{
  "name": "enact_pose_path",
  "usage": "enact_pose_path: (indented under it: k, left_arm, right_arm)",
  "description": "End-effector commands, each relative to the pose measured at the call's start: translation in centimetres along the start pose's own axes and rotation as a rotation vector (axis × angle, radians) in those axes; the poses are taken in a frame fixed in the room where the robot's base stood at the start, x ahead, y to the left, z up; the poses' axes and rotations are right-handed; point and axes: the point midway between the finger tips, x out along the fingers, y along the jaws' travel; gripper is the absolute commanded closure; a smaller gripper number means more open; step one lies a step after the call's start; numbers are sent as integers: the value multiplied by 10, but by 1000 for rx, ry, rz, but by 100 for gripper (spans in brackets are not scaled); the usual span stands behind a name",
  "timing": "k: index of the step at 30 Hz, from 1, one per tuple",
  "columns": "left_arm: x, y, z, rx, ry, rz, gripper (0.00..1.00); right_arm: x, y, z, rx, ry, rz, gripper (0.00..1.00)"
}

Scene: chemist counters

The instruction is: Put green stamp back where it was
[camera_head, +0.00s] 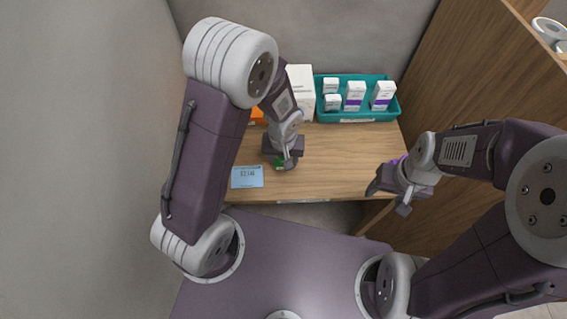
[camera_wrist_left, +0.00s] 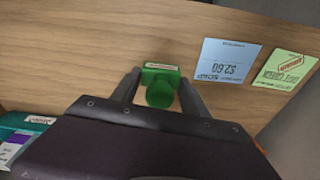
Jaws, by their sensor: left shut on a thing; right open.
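The green stamp (camera_wrist_left: 162,88) stands between the two fingers of my left gripper (camera_wrist_left: 158,90), which are shut on it. In the head view a small part of the green stamp (camera_head: 279,163) shows under my left gripper (camera_head: 287,163), by the blue card; the gripper hides the rest. The stamp is over the wooden counter (camera_head: 340,160); I cannot tell whether it touches the surface. My right gripper (camera_head: 388,192) is open and empty near the counter's front right corner.
A blue price card (camera_head: 247,177) lies left of the stamp; a yellow-green card (camera_wrist_left: 286,68) shows beside it in the wrist view. A teal tray (camera_head: 358,117) with several white boxes, a tall white box (camera_head: 301,88) and an orange item (camera_head: 258,115) stand behind. The counter's middle is clear.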

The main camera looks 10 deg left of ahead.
Motion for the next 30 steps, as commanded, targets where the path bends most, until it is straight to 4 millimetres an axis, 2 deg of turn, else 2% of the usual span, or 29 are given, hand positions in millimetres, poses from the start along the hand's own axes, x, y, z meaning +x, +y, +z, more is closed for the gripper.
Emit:
enact_pose_path:
  k: [1,4,17,18,20,30]
  left_arm:
    - [14,-1,3,1,-6,-3,74]
    - [29,0,5,1,-3,-2,74]
    - [36,0,5,-1,0,0,74]
    - [35,0,5,-1,-1,0,39]
    - [34,0,5,-1,-1,0,26]
    - [30,0,4,-1,-1,0,26]
  right_arm:
    - [5,0,1,0,0,0,39]
    - [11,0,1,0,0,0,39]
    - [15,0,2,0,0,0,39]
    - [14,0,2,0,0,0,39]
    - [13,0,1,0,0,0,39]
    - [9,0,1,0,0,0,39]
